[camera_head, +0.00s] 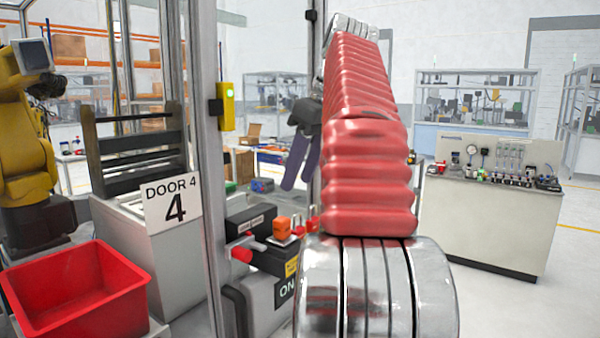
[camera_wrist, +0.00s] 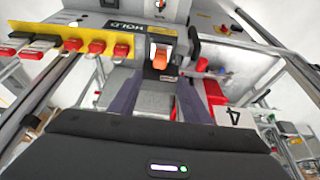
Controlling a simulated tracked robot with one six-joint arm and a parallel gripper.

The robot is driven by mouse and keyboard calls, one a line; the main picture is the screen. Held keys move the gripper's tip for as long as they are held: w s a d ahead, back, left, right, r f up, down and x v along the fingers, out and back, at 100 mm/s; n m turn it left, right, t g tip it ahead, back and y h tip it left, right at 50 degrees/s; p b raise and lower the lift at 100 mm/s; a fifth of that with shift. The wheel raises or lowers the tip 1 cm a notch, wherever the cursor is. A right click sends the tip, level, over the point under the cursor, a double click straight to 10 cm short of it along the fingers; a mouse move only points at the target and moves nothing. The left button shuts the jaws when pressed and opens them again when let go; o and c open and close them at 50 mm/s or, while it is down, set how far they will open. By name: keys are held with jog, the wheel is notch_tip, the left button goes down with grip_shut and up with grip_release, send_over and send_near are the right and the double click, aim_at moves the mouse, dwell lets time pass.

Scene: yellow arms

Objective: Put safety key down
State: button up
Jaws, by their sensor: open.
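An orange block-shaped piece, which looks like the safety key (camera_head: 283,228), sits at a dark box by the door post. In the wrist view the orange piece (camera_wrist: 159,62) sits in a pale holder beside the HOLD label, beyond and between my fingertips. My gripper (camera_head: 297,182) points down above and slightly right of it in the head view, with its dark purple fingers apart. The wrist view shows both fingers of my gripper (camera_wrist: 157,88) spread with nothing between them. My red arm hides part of the area to the right.
Several red pieces (camera_wrist: 95,47) line a yellow strip left of the holder. A post with a yellow box (camera_head: 226,106) stands close to the left. A red bin (camera_head: 78,295), the DOOR 4 sign (camera_head: 171,205) and a yellow robot arm (camera_head: 22,130) are further left. A workbench (camera_head: 497,222) stands at right.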

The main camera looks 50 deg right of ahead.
dwell(0.6)
jog(key=shift+m, duration=0.4)
jog(key=w+a+f, duration=0.1)
jog(key=a, duration=0.2)
jog(key=w+a+f, duration=0.1)
jog(key=a+f, duration=0.1)
jog(key=a, duration=0.1)
jog(key=w+a+f, duration=0.1)
jog(key=a, duration=0.3)
jog(key=shift+w+a+f, duration=0.1)
jog(key=shift+w+f, duration=0.2)
jog(key=s+a+f, duration=0.3)
jog(key=a+f, duration=0.5)
jog(key=f, duration=0.1)
jog(key=s+a+f, duration=0.3)
jog(key=a+f, duration=0.5)
jog(key=f, duration=0.1)
jog(key=s+a+f+t, duration=0.1)
jog(key=s+a+f, duration=0.2)
jog(key=a+f, duration=0.5)
jog(key=shift+s+a+f, duration=0.25)
jog(key=shift+s+f, duration=0.15)
jog(key=shift+f, duration=0.55)
jog(key=shift+c, duration=0.5)
